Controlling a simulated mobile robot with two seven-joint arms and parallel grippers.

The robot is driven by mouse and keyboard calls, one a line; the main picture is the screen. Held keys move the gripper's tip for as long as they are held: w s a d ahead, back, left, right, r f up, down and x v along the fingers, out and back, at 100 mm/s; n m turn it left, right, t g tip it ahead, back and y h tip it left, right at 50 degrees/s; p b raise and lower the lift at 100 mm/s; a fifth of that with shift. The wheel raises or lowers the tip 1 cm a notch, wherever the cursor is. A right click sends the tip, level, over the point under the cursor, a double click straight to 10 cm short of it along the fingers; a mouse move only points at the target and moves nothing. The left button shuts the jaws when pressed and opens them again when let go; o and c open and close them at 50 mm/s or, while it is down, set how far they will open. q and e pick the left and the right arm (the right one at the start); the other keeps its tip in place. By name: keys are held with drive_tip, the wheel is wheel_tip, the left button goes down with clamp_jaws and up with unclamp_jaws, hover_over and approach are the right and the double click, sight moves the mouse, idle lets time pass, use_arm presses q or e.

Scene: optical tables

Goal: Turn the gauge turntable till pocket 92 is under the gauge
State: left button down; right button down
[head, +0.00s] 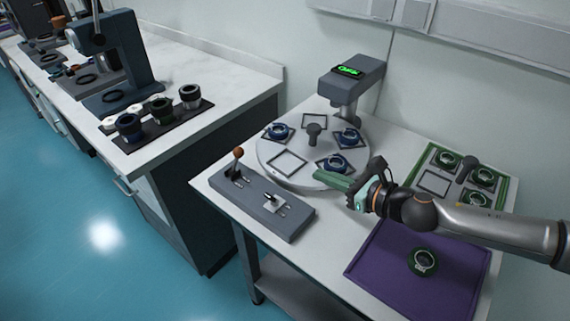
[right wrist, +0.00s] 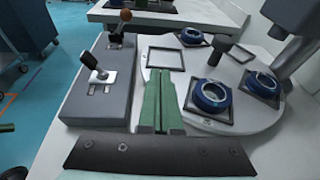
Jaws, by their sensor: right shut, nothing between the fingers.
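The gauge turntable (head: 300,148) is a round light-grey disc with a dark central knob (head: 314,130). Square-framed pockets sit around it, several holding blue rings (head: 335,163); the front-left pocket (head: 287,163) is empty. Pocket numbers are not legible. The gauge (head: 352,78) stands at the disc's back right with a lit green display. My right gripper (head: 335,182) is shut and empty, its green fingers at the disc's front edge. In the right wrist view the fingers (right wrist: 163,100) point towards the empty pocket (right wrist: 166,59); contact with the disc cannot be told. My left gripper is out of view.
A grey control box (head: 258,203) with two levers stands left of the turntable. A purple mat (head: 390,262) with a green ring lies in front, and a green-rimmed tray (head: 510,190) at the right. Another bench (head: 210,75) stands to the left.

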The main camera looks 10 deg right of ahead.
sight(283, 166)
drive_tip(key=shift+s+d+f, duration=0.1)
drive_tip(key=shift+s+d, duration=0.1)
drive_tip(key=shift+s, duration=0.15)
drive_tip(key=x, duration=1.2)
drive_tip(key=shift+w+a+p, duration=0.1)
drive_tip(key=shift+a+p, duration=0.1)
drive_tip(key=shift+p, duration=0.15)
drive_tip(key=shift+w+a, duration=0.4)
drive_tip(key=shift+w, duration=0.25)
